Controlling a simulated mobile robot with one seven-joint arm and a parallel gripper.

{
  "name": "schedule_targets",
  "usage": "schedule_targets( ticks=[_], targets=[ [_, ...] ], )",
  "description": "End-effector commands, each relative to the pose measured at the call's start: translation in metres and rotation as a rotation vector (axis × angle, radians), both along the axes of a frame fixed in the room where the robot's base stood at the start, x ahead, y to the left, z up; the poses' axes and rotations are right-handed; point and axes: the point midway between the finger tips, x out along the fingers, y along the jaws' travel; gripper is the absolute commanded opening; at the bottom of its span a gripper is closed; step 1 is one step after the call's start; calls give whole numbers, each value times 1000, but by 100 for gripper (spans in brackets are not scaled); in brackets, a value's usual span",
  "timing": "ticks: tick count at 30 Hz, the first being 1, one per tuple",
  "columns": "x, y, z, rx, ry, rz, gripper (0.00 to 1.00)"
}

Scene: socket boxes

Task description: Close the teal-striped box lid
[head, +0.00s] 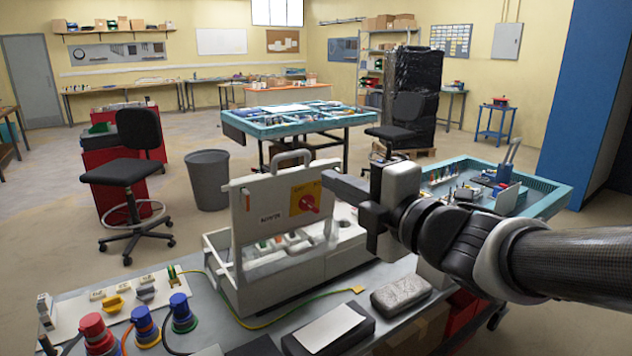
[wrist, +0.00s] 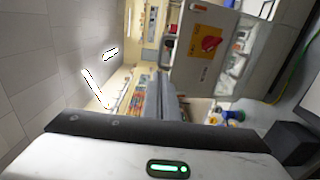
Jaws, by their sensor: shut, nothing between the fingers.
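The pale grey box (head: 360,253) stands on the workbench in the head view, with sockets showing in its open interior. The lid also shows in the wrist view (wrist: 203,70), turned sideways. My gripper (head: 338,186) is shut and empty at the lid's upper right edge; whether it touches is unclear.
Red and blue plugs (head: 183,312), a yellow-green cable (head: 270,325), a grey case (head: 401,293) and a dark box with a pale top (head: 328,330) lie on the bench in front. A teal-rimmed tray table (head: 562,196) stands behind my arm, at the right.

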Motion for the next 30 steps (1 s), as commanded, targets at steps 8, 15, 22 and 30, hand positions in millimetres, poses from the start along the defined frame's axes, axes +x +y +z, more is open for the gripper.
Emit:
schedule_targets(
  ticks=[8,15,22,30],
  targets=[
    [45,31,-2,1,4,2,0],
    [85,58,-2,2,4,0,0],
    [105,71,-2,4,4,-3,0],
    [109,73,-2,3,2,-4,0]
  ],
)
